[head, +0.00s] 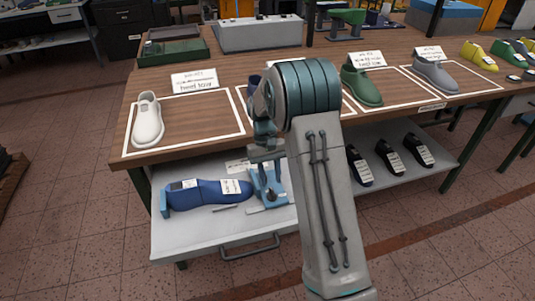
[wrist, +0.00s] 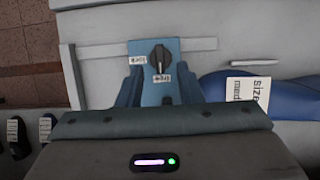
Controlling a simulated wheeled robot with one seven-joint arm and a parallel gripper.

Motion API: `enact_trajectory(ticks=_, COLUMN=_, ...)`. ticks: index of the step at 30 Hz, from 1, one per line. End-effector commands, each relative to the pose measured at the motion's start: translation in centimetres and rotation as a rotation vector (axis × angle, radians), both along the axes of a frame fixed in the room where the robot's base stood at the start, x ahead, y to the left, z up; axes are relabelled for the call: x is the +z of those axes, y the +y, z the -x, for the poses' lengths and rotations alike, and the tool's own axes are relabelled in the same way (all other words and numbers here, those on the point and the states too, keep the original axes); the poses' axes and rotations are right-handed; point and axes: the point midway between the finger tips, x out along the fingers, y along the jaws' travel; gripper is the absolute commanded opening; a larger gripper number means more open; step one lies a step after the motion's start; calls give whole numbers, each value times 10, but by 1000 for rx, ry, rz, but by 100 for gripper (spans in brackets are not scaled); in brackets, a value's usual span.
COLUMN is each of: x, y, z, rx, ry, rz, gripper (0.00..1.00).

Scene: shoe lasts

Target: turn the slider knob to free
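The slider knob (wrist: 160,57) is a dark round knob with a raised grip, on a light blue plate (wrist: 145,47). Two small white labels sit beside it, one at its left and one just below in the wrist view; their print is upside down and too small to read surely. The grip lies roughly upright in the picture, towards the lower label. My gripper (wrist: 158,82) shows two blue-grey fingers spread on either side of the plate, apart from the knob, with nothing between them. In the head view my gripper (head: 265,158) is over the blue fixture (head: 268,192), which my arm partly hides.
A blue shoe last (head: 208,194) with white labels lies beside the fixture on the pale lower shelf (head: 195,234). Several dark lasts (head: 388,158) stand at right. The wooden tabletop (head: 190,115) above holds a white last (head: 147,118) and a green last (head: 361,82).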

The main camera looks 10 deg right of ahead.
Motion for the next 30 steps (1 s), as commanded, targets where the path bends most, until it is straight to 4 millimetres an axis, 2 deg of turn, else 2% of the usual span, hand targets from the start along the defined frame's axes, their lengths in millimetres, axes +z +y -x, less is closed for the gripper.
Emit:
enact_trajectory(ticks=1, x=12, y=1, z=-6, rx=0, ry=-6, rz=0, gripper=33)
enact_trajectory(ticks=6, x=49, y=2, z=-21, rx=1, ry=-6, rz=0, gripper=33)
enact_trajectory(ticks=12, x=79, y=3, z=-33, rx=1, ry=-3, rz=0, gripper=33)
enact_trajectory(ticks=18, x=90, y=3, z=-37, rx=1, ry=0, rz=0, gripper=33)
enact_trajectory(ticks=30, x=91, y=3, z=-37, rx=1, ry=0, rz=0, gripper=33)
